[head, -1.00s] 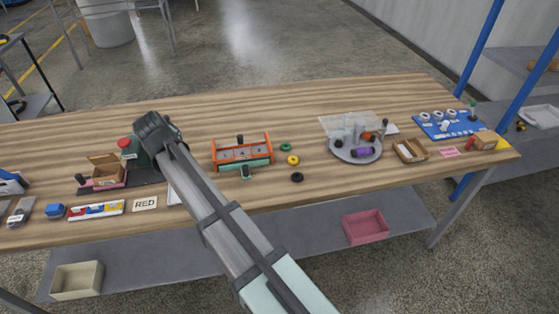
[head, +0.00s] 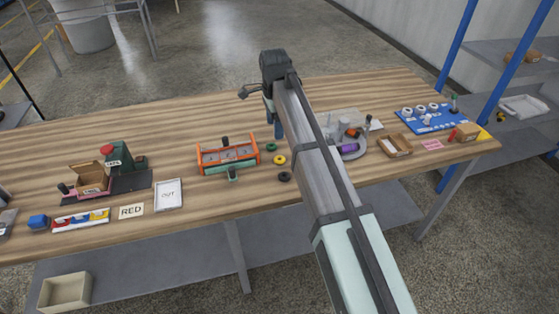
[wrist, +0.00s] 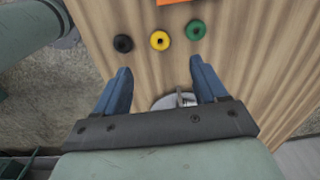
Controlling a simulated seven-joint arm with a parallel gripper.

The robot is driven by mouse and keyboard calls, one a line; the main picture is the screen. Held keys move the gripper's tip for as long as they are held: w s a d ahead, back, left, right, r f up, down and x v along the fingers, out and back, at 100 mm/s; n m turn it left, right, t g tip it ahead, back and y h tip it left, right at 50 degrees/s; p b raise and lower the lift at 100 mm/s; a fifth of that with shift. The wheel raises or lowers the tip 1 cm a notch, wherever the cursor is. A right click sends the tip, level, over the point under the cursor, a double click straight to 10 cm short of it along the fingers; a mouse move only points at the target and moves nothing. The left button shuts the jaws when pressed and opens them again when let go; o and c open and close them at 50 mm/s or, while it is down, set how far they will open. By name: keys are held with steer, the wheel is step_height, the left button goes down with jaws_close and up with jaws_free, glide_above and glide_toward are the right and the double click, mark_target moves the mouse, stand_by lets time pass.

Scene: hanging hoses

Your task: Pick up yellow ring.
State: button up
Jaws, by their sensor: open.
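The yellow ring (head: 279,160) lies flat on the wooden table, between a green ring (head: 271,147) and a black ring (head: 284,176). In the wrist view the yellow ring (wrist: 160,40) sits in the middle of the row, with the black ring (wrist: 123,43) on its left and the green ring (wrist: 196,30) on its right. My gripper (wrist: 162,68) is open and empty, its blue fingers spread wide and pointing toward the row from a short way off.
An orange-framed box (head: 228,157) stands just left of the rings. A cardboard tray (head: 395,146) and a blue board (head: 428,119) lie farther right. Bare table (head: 225,110) lies behind the box.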

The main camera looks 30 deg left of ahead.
mark_target(278, 160)
steer(key=f, duration=1.3)
steer(key=shift+w+d+f, duration=0.25)
steer(key=shift+d+f, duration=0.05)
steer(key=shift+f, duration=0.1)
steer(key=shift+c, duration=0.4)
steer(key=c, duration=1.1)
steer(key=shift+o, duration=0.2)
steer(key=shift+r, duration=0.1)
